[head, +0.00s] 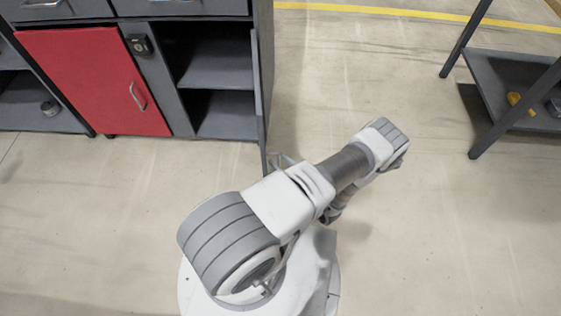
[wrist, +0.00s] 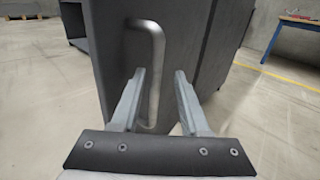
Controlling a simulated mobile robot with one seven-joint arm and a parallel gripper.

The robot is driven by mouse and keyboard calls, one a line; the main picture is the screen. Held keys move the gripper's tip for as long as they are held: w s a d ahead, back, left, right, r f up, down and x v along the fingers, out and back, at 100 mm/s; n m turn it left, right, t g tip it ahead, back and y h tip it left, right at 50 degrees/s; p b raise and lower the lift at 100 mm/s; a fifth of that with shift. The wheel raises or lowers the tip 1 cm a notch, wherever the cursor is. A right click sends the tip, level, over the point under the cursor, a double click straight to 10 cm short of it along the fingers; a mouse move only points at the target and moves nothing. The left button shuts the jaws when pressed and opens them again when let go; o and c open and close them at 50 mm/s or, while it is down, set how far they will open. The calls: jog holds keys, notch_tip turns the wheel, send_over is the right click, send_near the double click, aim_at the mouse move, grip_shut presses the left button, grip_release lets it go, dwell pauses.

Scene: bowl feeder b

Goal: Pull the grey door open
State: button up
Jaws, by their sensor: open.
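The grey door (head: 259,85) stands swung open from the grey cabinet, seen nearly edge-on in the head view, with the shelves behind it exposed. In the wrist view the door's dark face (wrist: 120,65) fills the middle, with its upright metal bar handle (wrist: 154,55). My gripper (wrist: 159,72) is open in front of the door. The handle shows between its two fingers, closer to the left one. I cannot tell whether a finger touches it. In the head view my arm hides most of the gripper.
A red door (head: 90,80) with a handle is shut at the left of the cabinet. A dark grey rack (head: 500,85) with a yellow item (head: 520,103) on it stands at the right. The floor between is clear.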

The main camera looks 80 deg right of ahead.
jog(key=p+v, duration=0.2)
jog(key=v, duration=1.5)
jog(key=shift+s+a, duration=0.15)
jog(key=shift+a, duration=0.05)
